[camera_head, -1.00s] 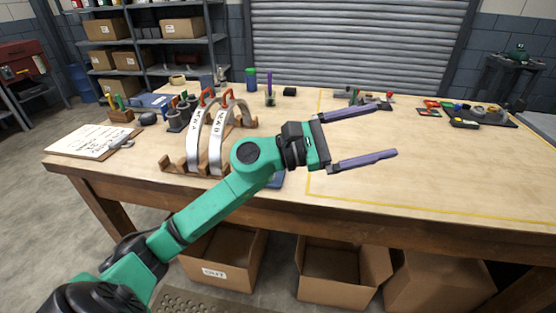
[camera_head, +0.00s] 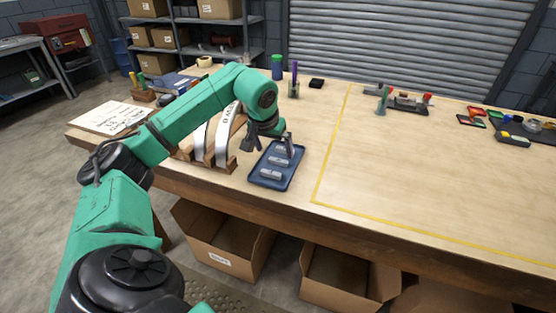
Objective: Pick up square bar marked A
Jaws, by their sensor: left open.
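A small blue tray (camera_head: 259,182) lies on the workbench near its front edge, with several short grey metal bars on it. One bar (camera_head: 270,174) lies at the tray's near end and another bar (camera_head: 278,161) lies just behind it. A further bar (camera_head: 284,150) is partly hidden by my gripper. No letter can be read on the bars, so I cannot tell which is the one marked A. My left gripper (camera_head: 270,144) points down over the far part of the tray, its jaws apart. Whether it touches a bar cannot be told. My right gripper is out of view.
A wooden rack (camera_head: 221,166) with white curved pieces stands just left of the tray, partly behind my arm. A clipboard (camera_head: 110,118) lies at the left. A purple-topped holder (camera_head: 293,88) stands behind. The yellow-lined bench area at right is mostly clear.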

